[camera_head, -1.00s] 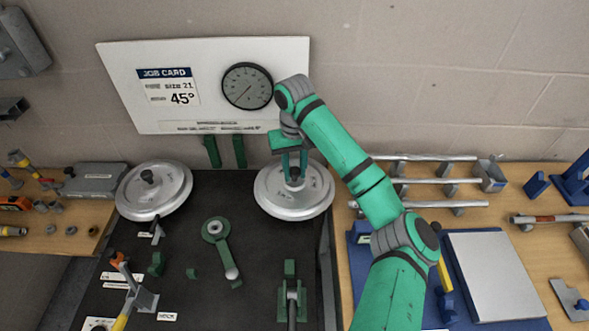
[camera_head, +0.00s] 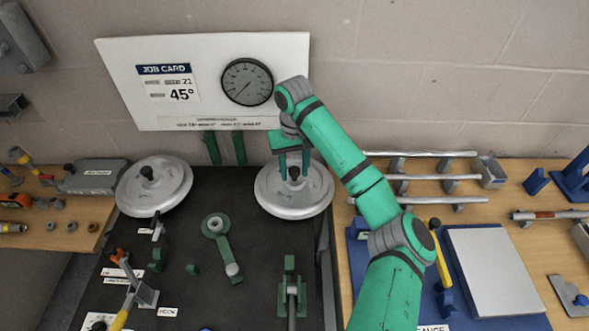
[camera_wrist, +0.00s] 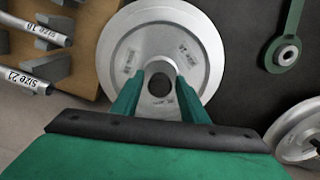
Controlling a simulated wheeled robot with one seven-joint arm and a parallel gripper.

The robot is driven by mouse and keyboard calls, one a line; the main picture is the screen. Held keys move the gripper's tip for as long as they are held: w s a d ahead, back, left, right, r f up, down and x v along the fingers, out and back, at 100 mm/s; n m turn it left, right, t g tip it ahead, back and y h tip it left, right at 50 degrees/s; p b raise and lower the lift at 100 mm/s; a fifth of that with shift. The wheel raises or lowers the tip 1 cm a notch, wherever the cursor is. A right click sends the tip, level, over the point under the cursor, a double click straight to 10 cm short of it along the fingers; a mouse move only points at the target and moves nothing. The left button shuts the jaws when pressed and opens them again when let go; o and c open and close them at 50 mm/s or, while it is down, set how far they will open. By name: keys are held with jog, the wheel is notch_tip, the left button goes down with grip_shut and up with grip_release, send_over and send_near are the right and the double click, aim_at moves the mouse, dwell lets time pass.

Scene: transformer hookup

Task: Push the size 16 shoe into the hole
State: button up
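One round silver shoe (camera_head: 270,203) lies flat on the dark bench top, below the gauge; it fills the upper middle of the wrist view (camera_wrist: 115,60). Its printed label is too small to read surely. A second silver shoe (camera_head: 170,193) lies to the left, partly seen in the wrist view (camera_wrist: 292,135). I cannot tell by lettering which is size 16. My gripper (camera_head: 294,176) is directly over the right shoe, its fingers apart on either side of the dark centre knob (camera_wrist: 159,85), with gaps visible. No open hole shows; anything beneath the shoes is hidden.
A green lever arm (camera_head: 223,250) lies between and in front of the shoes. The job card board (camera_head: 150,115) with its gauge stands behind.

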jog(key=shift+o, duration=0.4)
jog(key=shift+r, duration=2.45)
jog(key=shift+r, duration=0.1)
notch_tip(320, 180, up, 11)
jog(key=shift+w, duration=0.15)
jog(key=shift+f, duration=0.2)
